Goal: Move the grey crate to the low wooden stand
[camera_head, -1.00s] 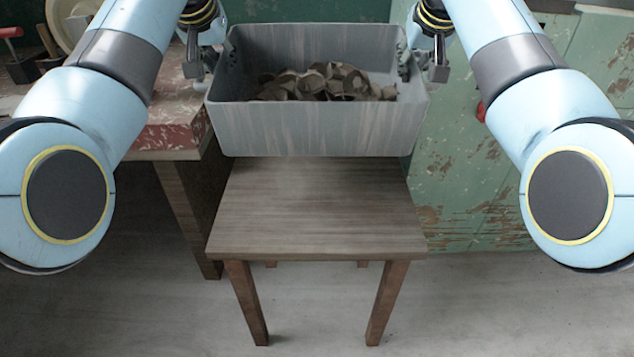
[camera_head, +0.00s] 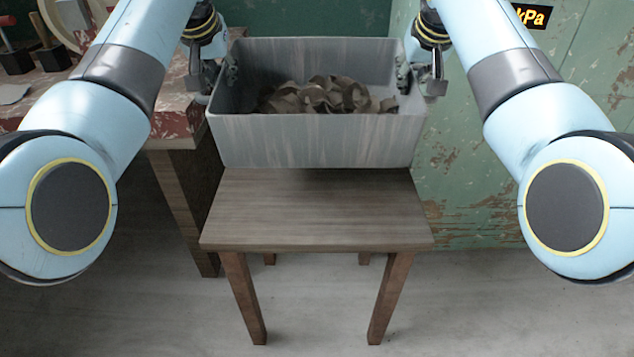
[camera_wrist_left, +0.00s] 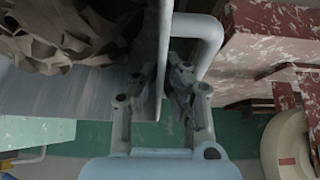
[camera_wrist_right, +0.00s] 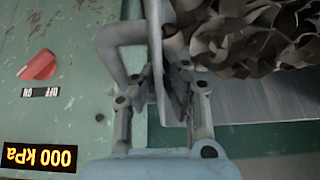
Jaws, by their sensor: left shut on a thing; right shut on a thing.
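The grey crate (camera_head: 316,140) holds a heap of brown clay trimmings (camera_head: 330,96) and hangs level in the head view. The low wooden stand (camera_head: 316,215) is below it; the crate covers the stand's back part. I cannot tell how large the gap between them is. My left gripper (camera_head: 212,84) is shut on the crate's left wall; in the left wrist view its fingers (camera_wrist_left: 158,88) pinch the wall beside a handle. My right gripper (camera_head: 420,84) is shut on the right wall; in the right wrist view its fingers (camera_wrist_right: 160,90) clasp it beside the other handle.
A red, worn workbench (camera_head: 178,125) stands to the left, close to the stand, with tools on it. A green, peeling panel (camera_head: 480,180) is on the right. A red knob (camera_wrist_right: 38,66) and a pressure display (camera_wrist_right: 38,156) show on it. The floor in front is clear.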

